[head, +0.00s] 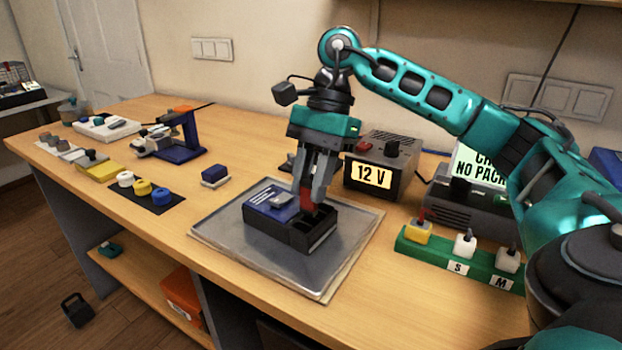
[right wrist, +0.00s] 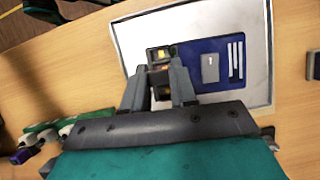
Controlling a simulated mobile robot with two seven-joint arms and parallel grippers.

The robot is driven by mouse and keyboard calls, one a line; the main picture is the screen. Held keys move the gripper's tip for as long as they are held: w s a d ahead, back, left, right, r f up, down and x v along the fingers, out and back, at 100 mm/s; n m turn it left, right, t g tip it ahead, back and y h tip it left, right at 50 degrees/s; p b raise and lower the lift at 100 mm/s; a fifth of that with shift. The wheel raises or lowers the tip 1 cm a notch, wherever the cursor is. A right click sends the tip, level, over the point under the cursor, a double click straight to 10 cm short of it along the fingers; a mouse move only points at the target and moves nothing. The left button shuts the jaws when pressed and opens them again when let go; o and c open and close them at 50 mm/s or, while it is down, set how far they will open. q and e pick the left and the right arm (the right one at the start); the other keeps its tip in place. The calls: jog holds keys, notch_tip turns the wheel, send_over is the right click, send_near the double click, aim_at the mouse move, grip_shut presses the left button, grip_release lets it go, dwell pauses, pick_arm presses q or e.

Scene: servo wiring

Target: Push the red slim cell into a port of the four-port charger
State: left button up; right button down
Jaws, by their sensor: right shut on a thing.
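The charger (head: 268,232) is a black box with a blue label face, lying on a grey metal tray (head: 221,236). Its open ports are at its right part in the head view; its blue face (right wrist: 217,72) and its ports also show in the right wrist view. My right gripper (head: 312,200) points down over the ports and is shut on the red slim cell (head: 306,201). The cell's lower end is at the port openings; I cannot tell whether it is inside one. In the right wrist view my fingertips (right wrist: 158,76) hide most of the cell. My left gripper is not in view.
A 12 V power unit (head: 379,166) stands close behind the tray. A green rack (head: 455,260) with coloured connectors is to the right. The table in front of the tray is clear.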

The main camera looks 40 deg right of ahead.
dwell(0.6)
jog(key=shift+f+b, duration=0.25)
jog(key=shift+b, duration=0.05)
jog(key=shift+f+b, duration=0.55)
jog(key=shift+f, duration=0.1)
jog(key=shift+f, duration=0.1)
jog(key=shift+f+b, duration=0.5)
jog(key=shift+f, duration=0.1)
jog(key=c, duration=1.2)
grip_release()
jog(key=o, duration=0.4)
